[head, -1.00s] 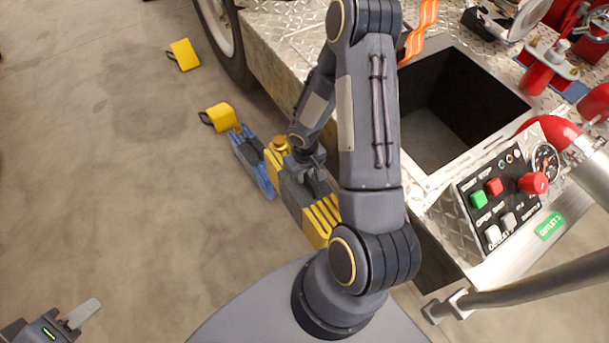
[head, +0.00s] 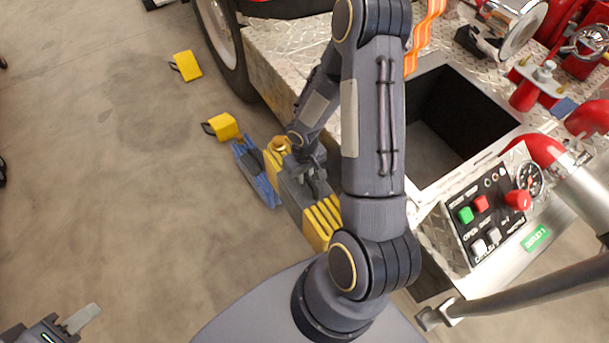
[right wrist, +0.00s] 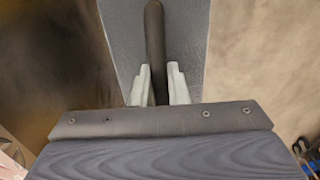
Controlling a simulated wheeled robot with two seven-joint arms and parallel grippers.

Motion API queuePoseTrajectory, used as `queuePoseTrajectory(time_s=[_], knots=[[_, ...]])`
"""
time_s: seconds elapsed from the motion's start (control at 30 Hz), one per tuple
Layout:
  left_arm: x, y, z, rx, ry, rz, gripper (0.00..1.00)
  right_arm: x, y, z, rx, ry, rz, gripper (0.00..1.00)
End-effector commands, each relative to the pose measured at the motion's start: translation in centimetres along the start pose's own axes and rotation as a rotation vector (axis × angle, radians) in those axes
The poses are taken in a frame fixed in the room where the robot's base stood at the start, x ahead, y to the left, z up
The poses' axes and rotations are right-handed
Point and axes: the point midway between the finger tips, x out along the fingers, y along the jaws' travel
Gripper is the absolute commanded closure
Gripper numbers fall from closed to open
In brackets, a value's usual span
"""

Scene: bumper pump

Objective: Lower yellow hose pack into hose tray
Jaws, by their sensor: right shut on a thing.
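The yellow hose pack (head: 322,217), yellow with grey sides, hangs tilted from my right gripper (head: 313,172) beside the truck's side. In the right wrist view, the pale fingers (right wrist: 156,88) are shut around a dark handle bar (right wrist: 154,40), with a grey panel (right wrist: 190,45) behind it. The hose tray seems to be the open dark rectangular bin (head: 465,100) in the truck deck, right of my right arm; it looks empty, and my arm hides its left side. The pack is outside it. My left gripper (head: 80,320) is at the bottom left, away from everything; its jaw gap is unclear.
A blue pack (head: 252,170) is just left of the yellow pack. Two yellow blocks (head: 187,65) (head: 224,126) lie on the floor near the wheel. A control panel (head: 488,208), red pipe (head: 545,152) and grey bar (head: 520,290) flank the bin.

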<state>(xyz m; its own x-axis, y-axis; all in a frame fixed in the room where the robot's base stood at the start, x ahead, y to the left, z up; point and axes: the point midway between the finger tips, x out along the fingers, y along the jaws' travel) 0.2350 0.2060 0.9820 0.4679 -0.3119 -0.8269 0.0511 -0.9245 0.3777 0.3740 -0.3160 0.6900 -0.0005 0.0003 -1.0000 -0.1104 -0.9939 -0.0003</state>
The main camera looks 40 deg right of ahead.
Motion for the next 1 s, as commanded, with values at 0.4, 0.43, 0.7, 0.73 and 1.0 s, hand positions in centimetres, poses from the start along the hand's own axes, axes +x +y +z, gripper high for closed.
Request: queuePoseTrajectory(time_s=[0.4, 0.43, 0.7, 0.73, 1.0], knots=[[-4.0, 1.9, -2.0, 0.000, 0.000, 0.000, 0.64, -6.8, 0.0, -0.2, -0.001, 0.005, 0.000, 1.00], [-4.3, 2.0, -2.2, 0.000, 0.000, 0.000, 0.64, -7.2, 0.0, -0.2, 0.000, 0.005, 0.000, 1.00], [-6.5, 3.0, -3.3, 0.000, 0.000, 0.000, 0.64, -10.9, 0.0, -0.1, 0.000, 0.004, 0.000, 1.00], [-6.7, 3.0, -3.4, 0.000, 0.000, 0.000, 0.64, -11.3, 0.0, -0.1, 0.000, 0.004, 0.000, 1.00], [-7.1, 3.2, -3.6, 0.000, 0.000, 0.000, 0.64, -12.2, 0.0, -0.1, -0.001, 0.004, 0.000, 1.00]])
